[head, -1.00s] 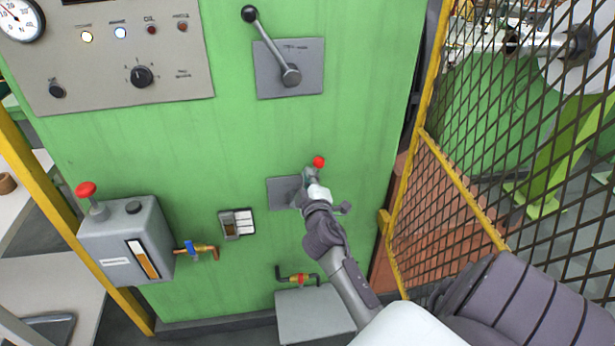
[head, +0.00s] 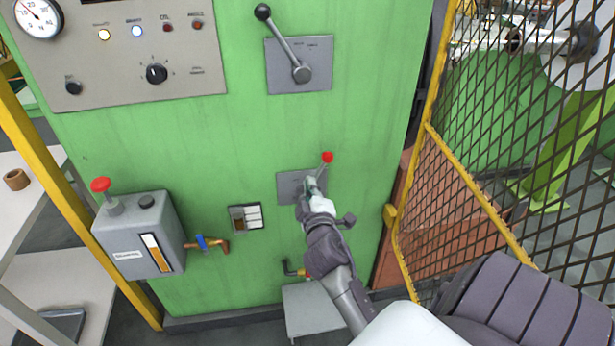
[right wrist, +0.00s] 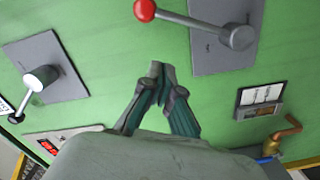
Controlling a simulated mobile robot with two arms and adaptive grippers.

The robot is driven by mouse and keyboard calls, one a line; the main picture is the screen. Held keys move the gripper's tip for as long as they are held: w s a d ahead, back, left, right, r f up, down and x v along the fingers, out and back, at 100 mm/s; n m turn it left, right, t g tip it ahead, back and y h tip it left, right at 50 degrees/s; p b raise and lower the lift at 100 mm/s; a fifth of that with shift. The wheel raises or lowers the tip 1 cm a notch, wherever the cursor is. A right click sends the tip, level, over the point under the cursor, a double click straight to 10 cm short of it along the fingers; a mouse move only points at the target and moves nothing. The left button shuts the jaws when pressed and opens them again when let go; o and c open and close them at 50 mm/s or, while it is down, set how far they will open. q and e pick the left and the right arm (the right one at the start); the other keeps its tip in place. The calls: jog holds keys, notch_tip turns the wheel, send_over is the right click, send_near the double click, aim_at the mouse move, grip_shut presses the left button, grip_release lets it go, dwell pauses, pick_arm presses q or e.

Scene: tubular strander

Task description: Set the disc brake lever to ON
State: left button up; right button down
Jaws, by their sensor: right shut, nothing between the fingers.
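The red-knobbed lever (head: 327,158) sits on a small grey plate (head: 287,187) low on the green cabinet. Its arm points up and to the right in the head view. I cannot read which position is ON. In the right wrist view the red knob (right wrist: 145,10) and the lever's round hub (right wrist: 237,37) show at the top. My right gripper (head: 312,184) is in front of the plate and hides part of the lever. In the right wrist view its fingertips (right wrist: 160,70) are together and empty, apart from the lever. My left gripper is not in view.
A black-knobbed lever (head: 283,40) on a larger plate is above. A grey box with a red button (head: 140,235) is at the left. A yellow-framed mesh fence (head: 470,150) stands close on the right. A grey step-like box (head: 312,310) is below.

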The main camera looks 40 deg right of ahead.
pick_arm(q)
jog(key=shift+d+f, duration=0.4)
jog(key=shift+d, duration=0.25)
pick_arm(e)
jog(key=shift+a+v, duration=0.2)
jog(key=shift+v, duration=1.65)
jog(key=shift+w+r, duration=0.15)
